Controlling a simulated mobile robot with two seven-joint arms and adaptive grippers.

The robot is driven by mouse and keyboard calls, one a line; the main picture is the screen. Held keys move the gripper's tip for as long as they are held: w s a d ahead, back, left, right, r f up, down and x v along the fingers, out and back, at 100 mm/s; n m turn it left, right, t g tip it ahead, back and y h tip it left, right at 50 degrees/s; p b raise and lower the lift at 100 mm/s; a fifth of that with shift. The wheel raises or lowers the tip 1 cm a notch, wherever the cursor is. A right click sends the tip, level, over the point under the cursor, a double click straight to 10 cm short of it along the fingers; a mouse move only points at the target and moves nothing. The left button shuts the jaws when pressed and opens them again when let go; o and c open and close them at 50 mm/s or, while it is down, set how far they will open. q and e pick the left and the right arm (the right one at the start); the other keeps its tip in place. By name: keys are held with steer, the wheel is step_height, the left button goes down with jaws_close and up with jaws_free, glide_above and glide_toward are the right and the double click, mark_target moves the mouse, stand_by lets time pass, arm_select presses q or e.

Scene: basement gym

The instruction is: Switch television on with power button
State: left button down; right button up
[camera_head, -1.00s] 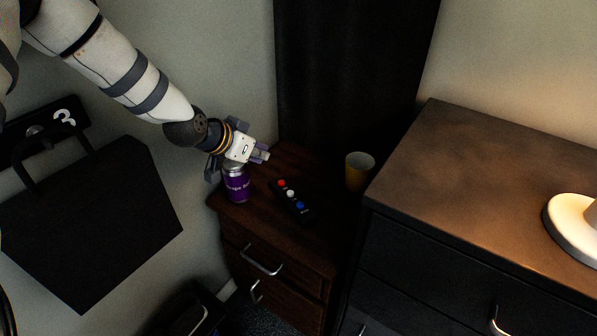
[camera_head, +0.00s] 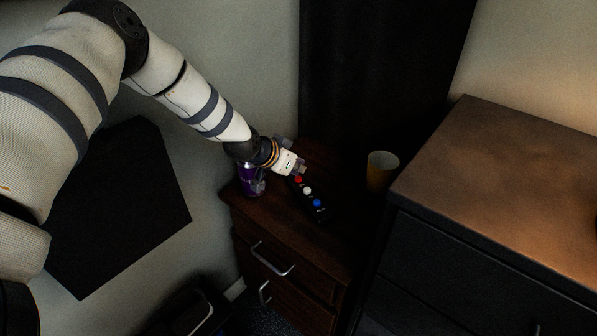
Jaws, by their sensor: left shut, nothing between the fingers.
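A black remote control (camera_head: 311,203) with a red, a white and a blue button lies on the dark wooden nightstand (camera_head: 285,220). The red button (camera_head: 297,179) is at its far end. My left gripper (camera_head: 299,168) is shut and empty, right by the red-button end of the remote. I cannot tell whether its fingertips touch the remote. No television shows in this view. My right gripper is not in view.
A purple can (camera_head: 251,181) stands close beside and partly behind my left gripper. A yellow cup (camera_head: 381,171) stands at the right of the nightstand. A taller dark dresser (camera_head: 490,170) borders it on the right.

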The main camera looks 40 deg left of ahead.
mark_target(295, 184)
arm_select(q)
steer(key=shift+f, duration=0.3)
